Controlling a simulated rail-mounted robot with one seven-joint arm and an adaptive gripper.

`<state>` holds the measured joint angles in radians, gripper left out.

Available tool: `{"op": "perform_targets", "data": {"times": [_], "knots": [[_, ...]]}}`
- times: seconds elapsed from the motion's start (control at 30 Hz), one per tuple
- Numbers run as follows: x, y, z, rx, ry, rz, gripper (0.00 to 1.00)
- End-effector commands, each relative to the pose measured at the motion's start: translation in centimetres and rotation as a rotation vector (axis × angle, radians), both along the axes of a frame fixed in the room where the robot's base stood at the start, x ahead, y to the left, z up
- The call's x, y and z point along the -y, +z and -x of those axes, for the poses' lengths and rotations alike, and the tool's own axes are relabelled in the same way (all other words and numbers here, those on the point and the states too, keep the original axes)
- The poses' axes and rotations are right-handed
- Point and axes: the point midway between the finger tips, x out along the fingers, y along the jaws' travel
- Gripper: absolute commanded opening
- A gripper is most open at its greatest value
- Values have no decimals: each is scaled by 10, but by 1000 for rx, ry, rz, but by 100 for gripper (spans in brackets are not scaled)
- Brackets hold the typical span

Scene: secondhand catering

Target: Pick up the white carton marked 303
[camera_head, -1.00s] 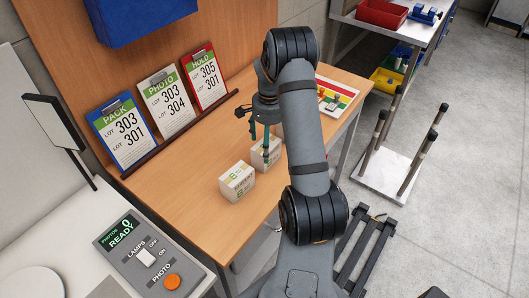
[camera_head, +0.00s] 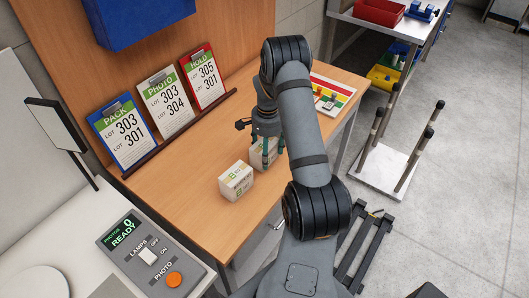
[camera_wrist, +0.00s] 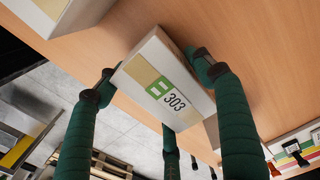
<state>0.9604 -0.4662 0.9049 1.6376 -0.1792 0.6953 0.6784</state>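The white carton marked 303 (camera_wrist: 172,80) stands on the wooden table and fills the middle of the wrist view, with its green mark and number facing the camera. In the head view the carton (camera_head: 257,160) is partly hidden behind the fingers. My gripper (camera_head: 265,152) is lowered around it. In the wrist view my gripper (camera_wrist: 158,72) has green fingers spread on either side of the carton, with the tips close to its sides and a third finger below. I cannot tell whether any finger touches it.
A second white carton (camera_head: 236,181) stands close by, to the left and nearer; its number is not readable. Lot boards (camera_head: 124,132) stand in a row behind the ledge. A striped board (camera_head: 333,95) lies at the table's far right. The table left of the cartons is clear.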

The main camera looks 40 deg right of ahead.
Motion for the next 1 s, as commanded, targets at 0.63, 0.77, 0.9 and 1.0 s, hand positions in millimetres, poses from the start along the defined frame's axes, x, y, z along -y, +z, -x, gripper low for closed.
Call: {"op": "perform_targets", "data": {"times": [0.63, 0.77, 0.9, 1.0], "knots": [[0, 0, 0, 0, 0, 0, 27], [0, 1, 0, 1, 0, 1, 26], [0, 1, 0, 1, 0, 1, 26], [1, 4, -1, 2, 0, 2, 26]]}}
